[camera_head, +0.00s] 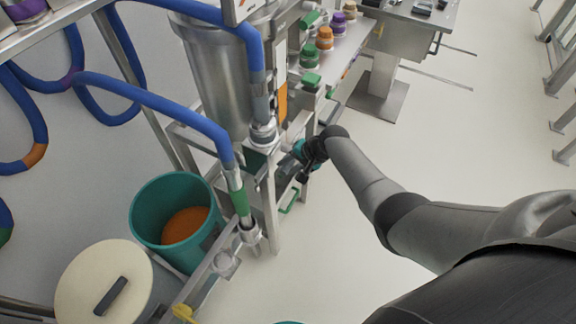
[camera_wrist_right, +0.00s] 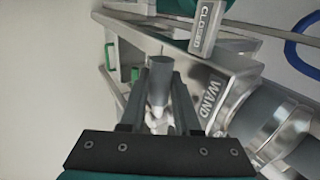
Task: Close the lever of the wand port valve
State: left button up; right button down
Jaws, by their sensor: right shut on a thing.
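The valve lever, a grey round-ended rod (camera_wrist_right: 160,72), stands between the two dark fingers of my right gripper (camera_wrist_right: 157,100) in the right wrist view. The gripper is shut on it. A metal plate marked WAND (camera_wrist_right: 212,98) is just right of the fingers. A grey tag marked CLOSED (camera_wrist_right: 206,28) is above and right of the lever, apart from it. In the head view my right gripper (camera_head: 287,170) is at the metal frame beside the wand port (camera_head: 262,134); the lever is hidden there. My left gripper is not in view.
Blue hoses (camera_head: 150,100) loop at the left. A teal bin (camera_head: 140,212) with orange contents and a round cream lid (camera_head: 85,290) stand lower left. A steel vessel (camera_head: 222,75) is above the frame. The floor (camera_head: 330,260) is clear right of the frame.

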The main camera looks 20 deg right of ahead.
dwell(0.5)
jog(key=c, duration=0.9)
grip_release()
jog(key=shift+r, duration=0.1)
jog(key=shift+s+r, duration=0.1)
jog(key=shift+s+d+r, duration=0.1)
jog(key=shift+d+r, duration=0.05)
jog(key=shift+r, duration=0.1)
jog(key=p+v, duration=0.5)
jog(key=v, duration=0.9)
jog(key=shift+d+r, duration=0.1)
jog(key=shift+d, duration=0.2)
